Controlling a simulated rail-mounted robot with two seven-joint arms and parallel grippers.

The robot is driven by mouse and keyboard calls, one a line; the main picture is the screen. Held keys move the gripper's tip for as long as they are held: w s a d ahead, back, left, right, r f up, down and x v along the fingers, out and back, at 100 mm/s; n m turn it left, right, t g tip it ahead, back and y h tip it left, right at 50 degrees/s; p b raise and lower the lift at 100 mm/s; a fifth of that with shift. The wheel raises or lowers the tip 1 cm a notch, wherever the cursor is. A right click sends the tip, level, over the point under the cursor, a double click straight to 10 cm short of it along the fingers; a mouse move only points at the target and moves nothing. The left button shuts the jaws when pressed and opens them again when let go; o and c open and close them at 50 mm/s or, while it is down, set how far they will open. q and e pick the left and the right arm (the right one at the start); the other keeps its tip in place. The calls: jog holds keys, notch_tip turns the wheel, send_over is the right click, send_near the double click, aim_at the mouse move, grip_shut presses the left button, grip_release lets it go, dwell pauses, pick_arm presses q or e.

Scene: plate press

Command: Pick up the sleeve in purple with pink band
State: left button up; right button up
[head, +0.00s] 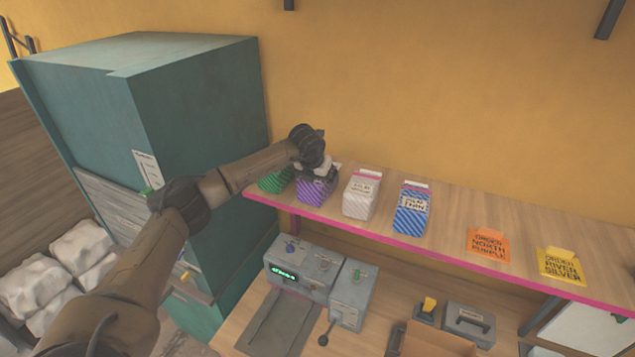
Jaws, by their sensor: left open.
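The purple sleeve (314,191) with diagonal stripes stands on the wooden shelf, between a green striped sleeve and a pale one. Its upper part is hidden by my left gripper (318,172), so I cannot make out a pink band. My left arm comes in from the left, and the open gripper is right over the top of the purple sleeve. I cannot tell whether its fingers touch the sleeve. My right gripper is not in view.
On the shelf (450,207) stand a green sleeve (275,181), a white-pink sleeve (361,195) and a blue sleeve (412,210). Orange (488,245) and yellow (561,267) order cards are further right. A teal cabinet (200,110) is at left; a grey machine (305,268) is below.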

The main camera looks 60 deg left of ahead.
pick_arm(q)
jog(key=shift+f, duration=0.25)
dwell(0.3)
jog(key=c, duration=0.9)
